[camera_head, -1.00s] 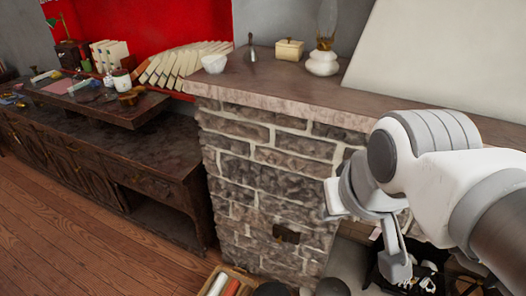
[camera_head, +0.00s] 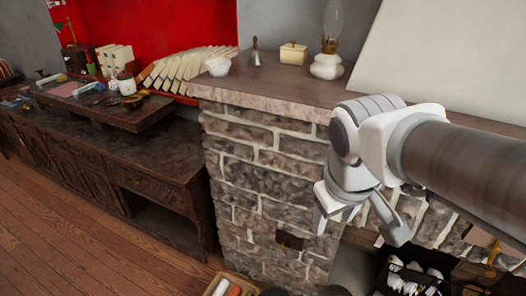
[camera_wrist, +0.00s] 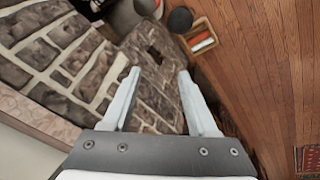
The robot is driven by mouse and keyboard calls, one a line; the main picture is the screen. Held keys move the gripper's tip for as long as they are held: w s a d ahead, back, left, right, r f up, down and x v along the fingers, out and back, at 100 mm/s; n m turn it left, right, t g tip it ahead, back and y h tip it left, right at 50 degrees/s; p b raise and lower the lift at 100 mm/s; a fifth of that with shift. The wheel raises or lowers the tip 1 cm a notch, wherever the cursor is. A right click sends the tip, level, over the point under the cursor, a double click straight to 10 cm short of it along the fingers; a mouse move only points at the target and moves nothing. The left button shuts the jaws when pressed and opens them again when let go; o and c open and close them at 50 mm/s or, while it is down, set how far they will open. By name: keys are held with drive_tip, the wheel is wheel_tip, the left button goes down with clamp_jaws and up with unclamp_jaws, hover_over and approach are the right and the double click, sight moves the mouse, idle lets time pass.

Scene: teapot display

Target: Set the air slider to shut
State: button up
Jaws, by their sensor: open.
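A small dark metal plate (camera_head: 290,241), which looks like the air slider, sits low on the side of the brick fireplace (camera_head: 262,185). In the wrist view the dark plate (camera_wrist: 155,54) lies beyond the fingertips, between their lines. Its setting is too small to tell. My gripper (camera_head: 358,230) is open and empty, in front of the brickwork, to the right of the plate and a little higher in the head view. In the wrist view the two fingers of my gripper (camera_wrist: 158,72) stand apart with nothing between them.
A mantel shelf (camera_head: 275,92) above holds a white bowl (camera_head: 218,67), a bell, a box and an oil lamp (camera_head: 327,65). A wooden crate (camera_head: 233,286) stands on the floor by the fireplace. A dark sideboard (camera_head: 110,170) stands left.

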drive_tip(key=w+a+f+n+h+b, duration=0.1)
drive_tip(key=w+f+n+h+b, duration=0.3)
drive_tip(key=f+n, duration=0.45)
drive_tip(key=w+a+f+n+g+h+b, duration=0.1)
drive_tip(key=w+f+n+h, duration=0.35)
drive_tip(key=f, duration=0.65)
drive_tip(key=w+a+f+n+h+b, duration=0.1)
drive_tip(key=w+f+n+h+b, duration=0.15)
drive_tip(key=w+f+n, duration=0.5)
drive_tip(key=n+t+y+b, duration=0.3)
drive_tip(key=n+t+b, duration=0.3)
drive_tip(key=n+t, duration=1.25)
approach(281, 248)
drive_tip(key=w+d+r+n+g+b, duration=0.1)
drive_tip(key=w+n, duration=0.1)
drive_tip(key=w+d+r+n+g+b, duration=0.1)
drive_tip(key=w+g, duration=0.1)
drive_tip(key=w, duration=0.1)
drive_tip(key=w+d+r+n+g+b, duration=0.1)
drive_tip(key=w+r+n+g, duration=0.1)
drive_tip(key=shift+w+d+r+n, duration=0.1)
drive_tip(key=shift+w+d+n, duration=0.05)
drive_tip(key=shift+w+n, duration=0.15)
drive_tip(key=shift+c, duration=0.3)
clamp_jaws()
